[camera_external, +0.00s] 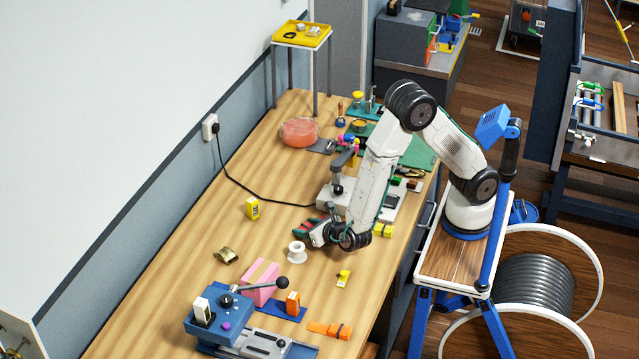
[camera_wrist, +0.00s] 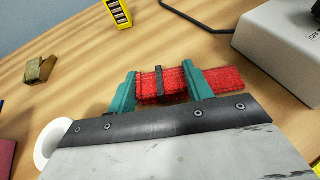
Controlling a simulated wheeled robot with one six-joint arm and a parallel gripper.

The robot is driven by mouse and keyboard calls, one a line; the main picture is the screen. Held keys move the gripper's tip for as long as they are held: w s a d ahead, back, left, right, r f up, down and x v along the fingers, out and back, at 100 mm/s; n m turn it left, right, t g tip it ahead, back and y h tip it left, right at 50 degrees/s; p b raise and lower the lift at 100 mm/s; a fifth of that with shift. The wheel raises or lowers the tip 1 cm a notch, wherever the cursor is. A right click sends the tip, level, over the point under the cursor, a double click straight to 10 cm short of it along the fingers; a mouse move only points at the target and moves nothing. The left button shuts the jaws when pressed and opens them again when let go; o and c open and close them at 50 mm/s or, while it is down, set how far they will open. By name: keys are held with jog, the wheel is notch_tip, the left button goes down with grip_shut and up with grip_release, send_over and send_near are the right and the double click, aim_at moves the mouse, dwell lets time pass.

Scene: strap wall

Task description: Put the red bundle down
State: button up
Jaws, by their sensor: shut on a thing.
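The red bundle (camera_wrist: 174,82) is a folded red strap with a dark band around its middle, in the wrist view. My gripper (camera_wrist: 160,88) has two teal fingers shut on it, one on each side of the dark band. A red end sticks out past the right finger. In the external view my gripper (camera_external: 308,230) is low over the wooden table, left of the grey machine, and the bundle is mostly hidden there. I cannot tell whether the bundle touches the table.
A white spool (camera_external: 297,251) stands close to my gripper. A grey machine (camera_external: 338,197) with a black cable is behind it. A yellow block (camera_external: 253,208), a crumpled olive piece (camera_external: 226,255) and a pink block (camera_external: 261,281) lie on the table (camera_external: 190,240). The wood left of my gripper is clear.

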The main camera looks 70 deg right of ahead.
jog(key=shift+f, duration=0.1)
jog(key=o, duration=1)
jog(key=shift+c, duration=0.2)
